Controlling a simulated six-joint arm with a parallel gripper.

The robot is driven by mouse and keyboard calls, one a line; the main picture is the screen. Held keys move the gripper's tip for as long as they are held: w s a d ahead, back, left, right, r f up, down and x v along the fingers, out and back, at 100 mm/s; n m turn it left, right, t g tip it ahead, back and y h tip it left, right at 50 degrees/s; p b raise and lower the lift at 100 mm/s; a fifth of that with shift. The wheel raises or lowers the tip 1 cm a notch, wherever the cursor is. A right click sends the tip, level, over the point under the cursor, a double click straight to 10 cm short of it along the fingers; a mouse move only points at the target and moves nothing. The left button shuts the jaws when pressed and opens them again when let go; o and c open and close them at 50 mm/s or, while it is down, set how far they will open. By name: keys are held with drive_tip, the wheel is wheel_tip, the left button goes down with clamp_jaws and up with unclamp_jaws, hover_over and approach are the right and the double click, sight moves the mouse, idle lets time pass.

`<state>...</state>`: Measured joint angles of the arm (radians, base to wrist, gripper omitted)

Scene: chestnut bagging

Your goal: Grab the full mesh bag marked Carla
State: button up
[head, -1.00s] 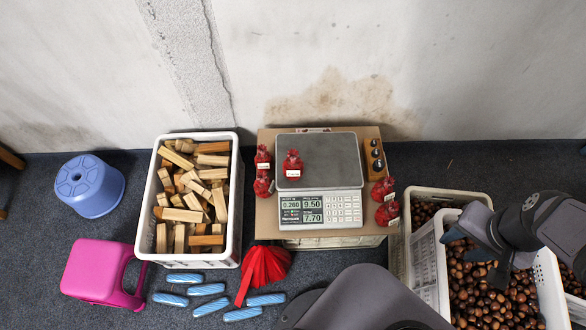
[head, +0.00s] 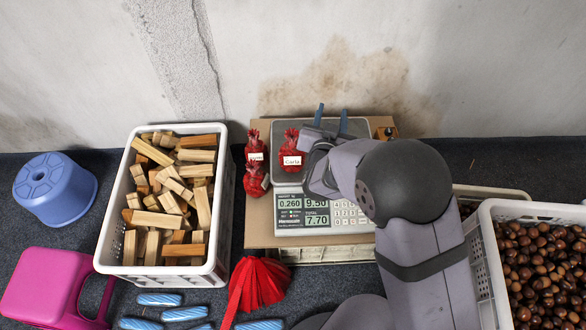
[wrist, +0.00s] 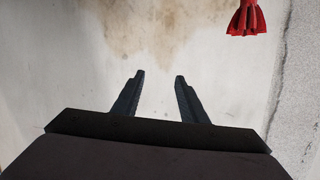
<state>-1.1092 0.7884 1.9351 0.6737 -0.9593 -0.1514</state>
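The full red mesh bag marked Carla (head: 291,160) stands on the scale's steel plate (head: 262,128) in the head view, its white label facing me. My gripper (head: 331,112) is over the plate just right of the bag, with its two blue-grey fingers apart and nothing between them. In the wrist view, my gripper (wrist: 160,82) is open and empty, with the pale wall beyond. A red gathered mesh end (wrist: 246,18) shows at the upper right there; it appears to be the bag's top. My arm hides the right part of the plate.
Two more red bags, an upper one (head: 256,147) and a lower one (head: 255,180), stand left of the scale. The display (head: 302,210) reads 0.260. A crate of wood blocks (head: 223,215) is at left, a chestnut crate (head: 487,240) at right. Empty red nets (head: 258,285) lie in front.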

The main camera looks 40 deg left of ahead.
sight(290, 143)
drive_tip(key=s+a+f+t+b, duration=0.1)
drive_tip(key=s+a+f+b, duration=0.1)
drive_tip(key=s, duration=0.1)
drive_tip(key=s+a+f+t+y+b, duration=0.1)
drive_tip(key=s+a+f+b, duration=0.1)
drive_tip(key=s+f, duration=0.1)
drive_tip(key=s+a+f+y+b, duration=0.1)
drive_tip(key=s+a+f+b, duration=0.1)
drive_tip(key=s, duration=0.2)
drive_tip(key=shift+f+n+t, duration=0.25)
drive_tip(key=shift+n+t, duration=0.15)
wheel_tip(290, 143, down, 2)
drive_tip(key=shift+s+f+h, duration=0.1)
drive_tip(key=shift+f+h, duration=0.1)
drive_tip(key=shift+h, duration=0.3)
drive_tip(key=shift+f, duration=0.4)
drive_tip(key=shift+b+x, duration=0.7)
drive_tip(key=shift+x, duration=2.55)
drive_tip(key=shift+w+a, duration=0.1)
drive_tip(key=shift+w, duration=0.3)
clamp_jaws()
